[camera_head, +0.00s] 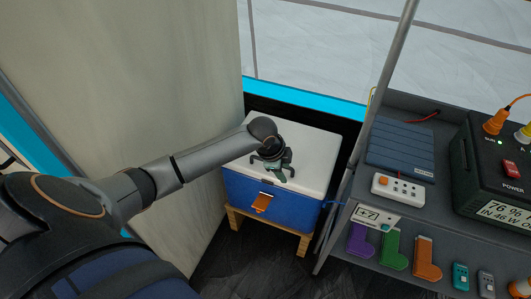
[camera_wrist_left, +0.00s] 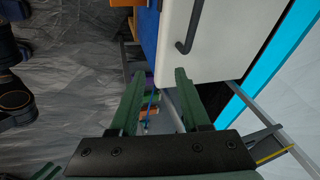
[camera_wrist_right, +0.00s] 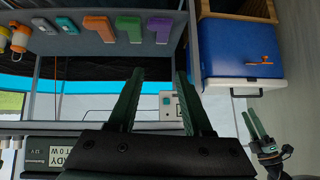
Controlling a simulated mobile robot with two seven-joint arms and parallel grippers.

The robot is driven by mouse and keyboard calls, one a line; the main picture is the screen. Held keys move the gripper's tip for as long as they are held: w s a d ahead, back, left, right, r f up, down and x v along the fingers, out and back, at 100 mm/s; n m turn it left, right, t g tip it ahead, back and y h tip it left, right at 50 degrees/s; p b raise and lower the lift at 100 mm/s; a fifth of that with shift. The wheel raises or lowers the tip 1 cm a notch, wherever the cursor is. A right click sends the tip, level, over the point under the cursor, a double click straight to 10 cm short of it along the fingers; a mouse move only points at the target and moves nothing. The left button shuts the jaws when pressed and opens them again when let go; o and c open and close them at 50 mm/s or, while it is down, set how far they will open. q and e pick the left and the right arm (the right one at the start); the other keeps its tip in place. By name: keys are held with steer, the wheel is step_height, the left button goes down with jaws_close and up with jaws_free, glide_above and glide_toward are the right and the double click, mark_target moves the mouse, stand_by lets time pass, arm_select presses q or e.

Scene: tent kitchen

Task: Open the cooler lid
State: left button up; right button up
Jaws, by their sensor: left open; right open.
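The cooler has a blue body (camera_head: 258,199), a white lid (camera_head: 312,150) and an orange latch (camera_head: 261,203) on its front. The lid lies flat on the body and looks shut. My left gripper (camera_head: 284,171) is open and empty over the lid near its front edge; I cannot tell if it touches. In the left wrist view the lid (camera_wrist_left: 228,40) and a black handle (camera_wrist_left: 190,32) on it are beyond the open fingers (camera_wrist_left: 159,75). My right gripper (camera_wrist_right: 160,75) is open and empty, outside the head view. The cooler body (camera_wrist_right: 238,48) also shows in the right wrist view.
The cooler stands on a wooden stand (camera_head: 268,226). A tent wall (camera_head: 150,70) is on its left.

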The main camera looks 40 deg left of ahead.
arm_select(q)
steer(key=w+a+r+m+g+y+b, duration=0.2)
steer(key=w+a+r+b, duration=0.15)
steer(key=a+r, duration=0.4)
arm_select(e)
step_height(320, 180, down, 6)
steer(key=b, duration=0.3)
arm_select(q)
steer(key=f, duration=0.4)
steer(key=w+a+f, duration=0.1)
steer(key=f, duration=0.3)
steer(key=a+f, duration=0.1)
steer(key=f, duration=0.4)
steer(key=shift+w+a+f+b, duration=0.1)
steer(key=shift+w+a+b, duration=0.15)
steer(key=shift+b, duration=0.1)
steer(key=shift+f, duration=0.25)
arm_select(e)
steer(key=w+r+n+t, duration=0.1)
steer(key=w+r+t, duration=0.3)
steer(key=r, duration=0.5)
steer(key=shift+w+y, duration=0.3)
steer(key=shift+w, duration=0.7)
arm_select(q)
steer(key=shift+c, duration=0.4)
arm_select(e)
steer(key=shift+a, duration=0.1)
arm_select(q)
jaws_close()
